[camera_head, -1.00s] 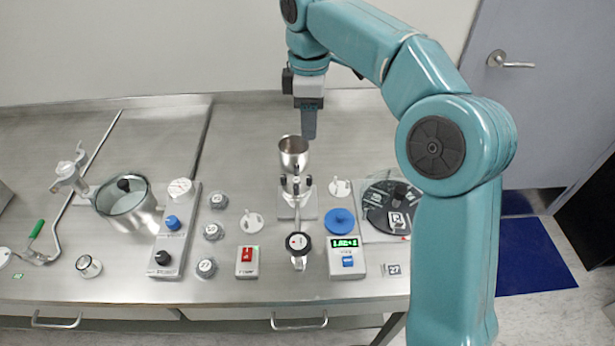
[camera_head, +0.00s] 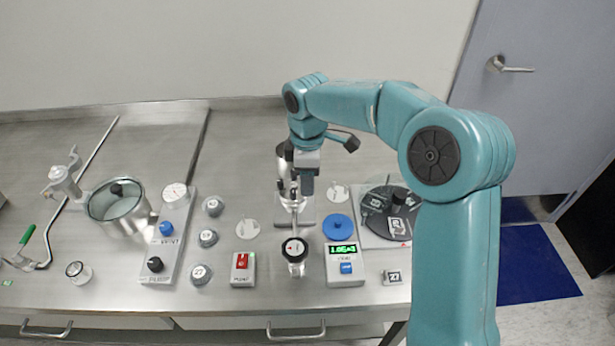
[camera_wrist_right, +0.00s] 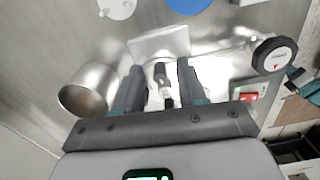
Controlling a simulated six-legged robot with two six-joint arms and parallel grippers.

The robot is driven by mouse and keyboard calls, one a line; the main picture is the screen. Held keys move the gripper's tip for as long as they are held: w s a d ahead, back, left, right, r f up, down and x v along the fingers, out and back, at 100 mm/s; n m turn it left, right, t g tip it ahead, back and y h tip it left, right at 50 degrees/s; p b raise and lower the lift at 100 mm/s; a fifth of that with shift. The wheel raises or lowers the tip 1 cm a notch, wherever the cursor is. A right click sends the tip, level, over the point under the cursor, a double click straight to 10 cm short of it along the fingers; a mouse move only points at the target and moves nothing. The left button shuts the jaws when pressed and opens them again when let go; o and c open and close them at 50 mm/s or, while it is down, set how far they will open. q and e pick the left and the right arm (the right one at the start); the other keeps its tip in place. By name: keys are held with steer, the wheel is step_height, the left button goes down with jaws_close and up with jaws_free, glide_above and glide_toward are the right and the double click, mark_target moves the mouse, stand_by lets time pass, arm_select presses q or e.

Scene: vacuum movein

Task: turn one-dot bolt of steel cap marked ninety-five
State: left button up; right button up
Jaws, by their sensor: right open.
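My right gripper (camera_head: 307,187) hangs fingers down at the small steel stand (camera_head: 302,222) in the middle of the bench. In the right wrist view its two fingers (camera_wrist_right: 160,85) are apart, with a small dark-and-steel upright part (camera_wrist_right: 162,82) of the stand seen between them; I cannot tell whether they touch it. A steel cup (camera_head: 283,165) is partly hidden behind the gripper; it also shows in the wrist view (camera_wrist_right: 88,90). Small steel caps stand in a column: back (camera_head: 213,207), middle (camera_head: 208,238), front (camera_head: 201,275). I cannot read a ninety-five or find dotted bolts. My left gripper is out of view.
Nearby are a blue disc (camera_head: 338,227), a green-display box (camera_head: 344,264), a red-switch box (camera_head: 243,269) and a black turntable (camera_head: 388,212). A lidded pot (camera_head: 117,203) and knob panel (camera_head: 168,238) stand left. The back bench is clear.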

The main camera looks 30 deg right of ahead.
steer(key=shift+w+a, duration=0.1)
steer(key=shift+a, duration=0.05)
steer(key=c, duration=0.4)
jaws_close()
steer(key=shift+r+m+p, duration=0.1)
steer(key=shift+m+p, duration=0.3)
steer(key=shift+m, duration=0.5)
steer(key=shift+o, duration=2)
jaws_free()
